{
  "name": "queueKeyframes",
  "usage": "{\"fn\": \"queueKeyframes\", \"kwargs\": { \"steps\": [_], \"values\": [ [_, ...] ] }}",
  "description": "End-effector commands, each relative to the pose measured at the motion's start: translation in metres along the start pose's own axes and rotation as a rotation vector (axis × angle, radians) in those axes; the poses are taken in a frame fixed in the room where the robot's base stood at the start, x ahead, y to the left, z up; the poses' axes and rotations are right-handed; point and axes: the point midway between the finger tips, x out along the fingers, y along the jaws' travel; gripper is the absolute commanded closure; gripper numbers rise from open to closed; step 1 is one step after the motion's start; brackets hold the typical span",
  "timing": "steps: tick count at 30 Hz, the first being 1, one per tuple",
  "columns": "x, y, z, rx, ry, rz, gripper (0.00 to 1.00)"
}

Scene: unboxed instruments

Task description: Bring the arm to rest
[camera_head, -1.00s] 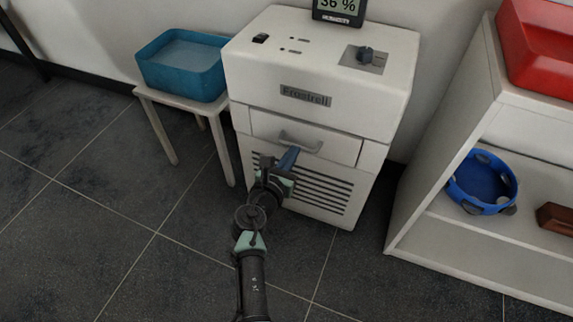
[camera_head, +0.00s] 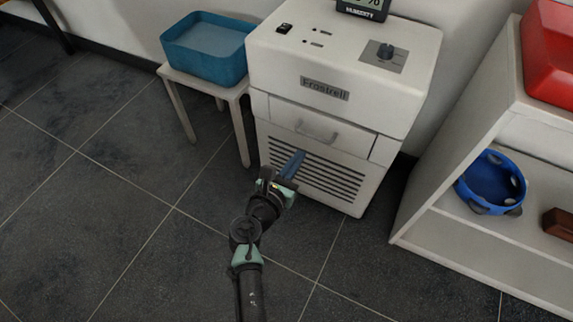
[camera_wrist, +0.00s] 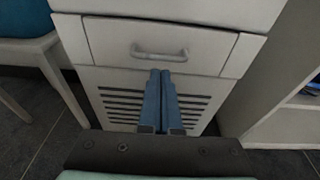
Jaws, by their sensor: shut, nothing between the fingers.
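My gripper (camera_head: 294,163) is at the end of my arm, in front of the white Frostrell cabinet (camera_head: 335,110). Its blue fingers are shut together with nothing between them. In the wrist view my gripper (camera_wrist: 160,78) points at the cabinet front, its tips appearing just below the drawer handle (camera_wrist: 159,54). The drawer (camera_head: 318,130) looks closed. Whether the fingertips touch the cabinet cannot be told, but a gap seems to lie between them. The arm reaches up from the bottom of the head view.
A blue bin (camera_head: 207,55) sits on a small stool (camera_head: 180,105) left of the cabinet. A white shelf (camera_head: 455,215) on the right holds a blue tambourine (camera_head: 490,182), a brown block (camera_head: 558,222) and a red container (camera_head: 550,60).

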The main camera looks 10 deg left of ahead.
Motion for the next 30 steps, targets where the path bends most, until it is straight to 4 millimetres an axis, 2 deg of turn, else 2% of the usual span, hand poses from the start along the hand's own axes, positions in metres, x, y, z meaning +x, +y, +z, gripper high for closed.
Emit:
{"fn": "queueKeyframes", "kwargs": {
  "steps": [1,3,9,19,21,23,26,29,30],
  "values": [
    [-0.014,0.001,0.004,-0.002,0.003,0.003,1.00],
    [-0.028,0.000,0.003,-0.003,0.003,0.002,1.00],
    [-0.053,0.001,0.001,-0.002,0.002,0.002,1.00],
    [-0.059,0.001,-0.001,-0.001,0.001,0.000,1.00],
    [-0.058,0.001,0.004,0.020,-0.002,0.000,1.00],
    [-0.055,0.002,0.018,0.087,-0.011,-0.002,1.00],
    [-0.044,0.004,0.065,0.321,-0.035,-0.001,1.00],
    [-0.035,0.006,0.136,0.681,-0.073,0.028,1.00],
    [-0.033,0.005,0.167,0.839,-0.088,0.050,1.00]
  ]
}}
